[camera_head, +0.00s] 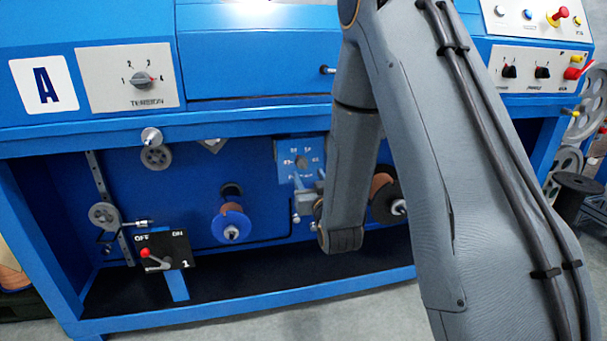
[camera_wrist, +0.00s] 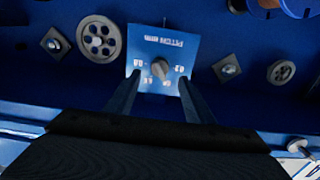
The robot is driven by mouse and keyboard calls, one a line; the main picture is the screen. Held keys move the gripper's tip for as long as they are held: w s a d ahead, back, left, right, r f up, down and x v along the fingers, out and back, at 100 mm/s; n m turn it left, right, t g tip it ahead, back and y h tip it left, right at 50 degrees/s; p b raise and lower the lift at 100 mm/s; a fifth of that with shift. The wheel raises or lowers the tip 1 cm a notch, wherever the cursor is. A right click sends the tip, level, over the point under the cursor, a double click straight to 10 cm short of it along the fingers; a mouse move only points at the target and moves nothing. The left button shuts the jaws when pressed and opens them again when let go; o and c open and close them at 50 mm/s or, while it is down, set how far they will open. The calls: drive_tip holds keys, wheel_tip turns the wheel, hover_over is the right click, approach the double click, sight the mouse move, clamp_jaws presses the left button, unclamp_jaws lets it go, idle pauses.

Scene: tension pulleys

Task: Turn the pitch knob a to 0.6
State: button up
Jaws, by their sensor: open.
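The pitch knob (camera_wrist: 160,68) is a small grey round knob on a light blue plate (camera_wrist: 178,42) marked PITCH, which appears upside down in the wrist view. Several numbers ring the knob; they are too small to read surely, and I cannot tell which one it points to. My gripper (camera_wrist: 159,82) is open, with one finger on each side of the knob and nothing between them that it grips. In the head view the knob (camera_head: 301,162) is small on its blue plate, with my gripper (camera_head: 305,187) just in front and below; my arm hides the area to its right.
A tension knob (camera_head: 143,79) sits on the upper panel beside the letter A. An ON/OFF lever (camera_head: 155,258) is at lower left. Spools (camera_head: 231,222) and pulleys (camera_wrist: 99,38) flank the plate. A blue ledge (camera_head: 240,118) overhangs the recess.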

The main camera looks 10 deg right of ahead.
sight(303, 166)
drive_tip(key=w+b, duration=0.1)
drive_tip(key=w, duration=0.6)
drive_tip(key=c, duration=1.1)
